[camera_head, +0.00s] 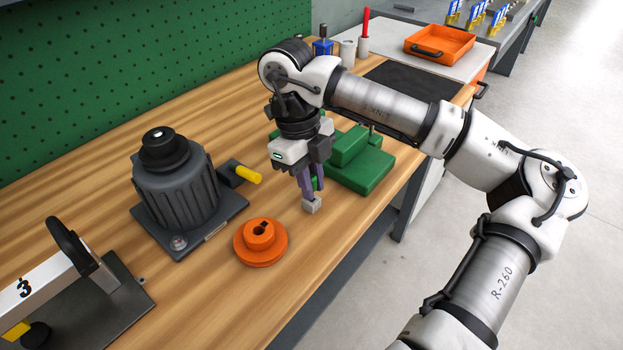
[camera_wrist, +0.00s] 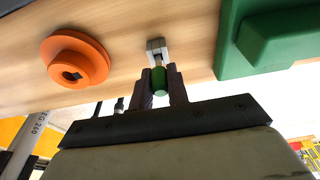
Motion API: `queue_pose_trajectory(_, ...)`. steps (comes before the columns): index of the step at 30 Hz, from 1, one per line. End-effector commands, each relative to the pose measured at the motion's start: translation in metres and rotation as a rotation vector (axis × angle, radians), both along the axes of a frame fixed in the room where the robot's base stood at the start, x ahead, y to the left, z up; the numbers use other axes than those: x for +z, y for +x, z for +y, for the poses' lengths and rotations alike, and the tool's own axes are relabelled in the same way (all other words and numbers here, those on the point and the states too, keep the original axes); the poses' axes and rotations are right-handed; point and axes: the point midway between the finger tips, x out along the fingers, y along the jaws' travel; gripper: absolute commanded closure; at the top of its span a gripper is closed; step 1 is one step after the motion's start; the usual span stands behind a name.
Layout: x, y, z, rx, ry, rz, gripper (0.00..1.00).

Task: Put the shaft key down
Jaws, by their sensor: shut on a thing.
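The shaft key (camera_head: 311,205) has a grey block-like end and a green grip. My gripper (camera_head: 312,188) points down and is shut on the green part, with the grey end below the fingers. In the wrist view the grey end of the shaft key (camera_wrist: 156,46) shows beyond my gripper (camera_wrist: 160,78), and the green part lies between the two fingers. The key is low over the wooden bench; I cannot tell whether it touches the top. An orange pulley (camera_head: 260,243) with a dark bore lies on the bench to the left, apart from the key; it also shows in the wrist view (camera_wrist: 74,62).
A green fixture (camera_head: 362,168) stands close on the right. A dark grey motor (camera_head: 172,180) on a plate and a yellow-handled piece (camera_head: 248,175) are to the left. An orange tray (camera_head: 438,43) is at the back. The bench (camera_head: 205,295) is clear in front of the pulley.

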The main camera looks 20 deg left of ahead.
Motion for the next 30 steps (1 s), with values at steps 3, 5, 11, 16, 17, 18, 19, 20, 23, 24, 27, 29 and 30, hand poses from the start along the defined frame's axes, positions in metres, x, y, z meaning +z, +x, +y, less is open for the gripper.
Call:
queue_pose_trajectory(3, -0.003, 0.000, 0.000, 0.000, 0.000, 0.000, 1.00)
queue_pose_trajectory(5, -0.005, 0.000, 0.000, 0.000, 0.000, 0.000, 1.00)
queue_pose_trajectory(11, -0.009, 0.000, 0.000, 0.000, 0.000, 0.000, 1.00)
queue_pose_trajectory(16, -0.012, 0.000, 0.000, 0.000, 0.000, 0.000, 1.00)
queue_pose_trajectory(17, -0.012, 0.000, 0.000, 0.000, 0.000, 0.000, 0.82)
queue_pose_trajectory(18, -0.011, 0.000, 0.000, 0.000, 0.000, 0.000, 0.77)
queue_pose_trajectory(19, -0.011, 0.000, 0.000, 0.000, 0.000, 0.000, 0.73)
queue_pose_trajectory(20, -0.011, 0.000, 0.000, 0.000, 0.000, 0.000, 0.69)
queue_pose_trajectory(23, -0.011, 0.000, 0.000, 0.000, 0.000, 0.000, 0.58)
queue_pose_trajectory(24, -0.011, 0.000, 0.000, 0.000, 0.000, 0.000, 0.58)
queue_pose_trajectory(27, -0.011, 0.000, 0.000, 0.000, 0.000, 0.000, 0.58)
queue_pose_trajectory(29, -0.011, 0.000, 0.000, 0.000, 0.000, 0.000, 0.58)
queue_pose_trajectory(30, -0.011, 0.000, 0.000, 0.000, 0.000, 0.000, 0.58)
